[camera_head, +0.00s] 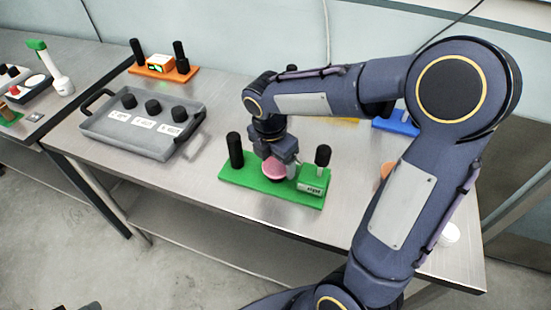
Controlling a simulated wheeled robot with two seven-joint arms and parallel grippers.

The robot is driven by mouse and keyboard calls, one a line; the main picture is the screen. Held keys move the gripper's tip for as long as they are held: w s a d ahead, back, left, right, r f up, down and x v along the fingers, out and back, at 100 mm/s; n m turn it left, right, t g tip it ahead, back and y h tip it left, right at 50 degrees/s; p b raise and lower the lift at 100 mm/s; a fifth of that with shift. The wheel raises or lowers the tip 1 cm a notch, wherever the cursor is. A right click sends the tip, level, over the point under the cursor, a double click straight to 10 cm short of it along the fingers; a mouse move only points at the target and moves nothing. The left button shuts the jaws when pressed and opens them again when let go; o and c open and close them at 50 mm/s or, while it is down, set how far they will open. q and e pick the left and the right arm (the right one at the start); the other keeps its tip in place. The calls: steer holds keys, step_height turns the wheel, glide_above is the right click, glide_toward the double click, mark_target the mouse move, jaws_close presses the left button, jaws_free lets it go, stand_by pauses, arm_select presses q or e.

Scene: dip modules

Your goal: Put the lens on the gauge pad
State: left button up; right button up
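A pink round disc, which looks like the lens (273,170), is at the middle of a green base (238,176) on the table. A dark round part shows just under the disc; it may be the gauge pad, but I cannot tell whether they touch. My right gripper (279,160) points down right over the disc, with its fingers at or close to it. The fingers overlap the disc and the arm hides part of them, so their opening is unclear. Only dark pieces, perhaps of my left arm, show at the bottom left edge.
Black posts (235,150) stand at both ends of the green base, near a small labelled box (311,187). A grey tray (155,148) with black knobs lies left. An orange base (163,71) stands behind it; a blue object (397,123) is at the right. The front left tabletop is clear.

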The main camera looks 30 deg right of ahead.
mark_target(272, 169)
steer(key=shift+o, duration=0.6)
steer(key=shift+r, duration=0.1)
steer(key=shift+r, duration=0.3)
step_height(272, 169, up, 10)
steer(key=a+r+p, duration=0.1)
steer(key=s+a+f+m+t+y, duration=0.1)
steer(key=s+f+m+t+y, duration=0.1)
steer(key=s+m, duration=0.6)
steer(key=s+a+f+m+t+y, duration=0.1)
steer(key=s+f+m+t+y, duration=0.2)
steer(key=s+m, duration=0.6)
steer(key=m, duration=0.6)
steer(key=shift+a+f, duration=0.3)
steer(key=shift+a, duration=0.1)
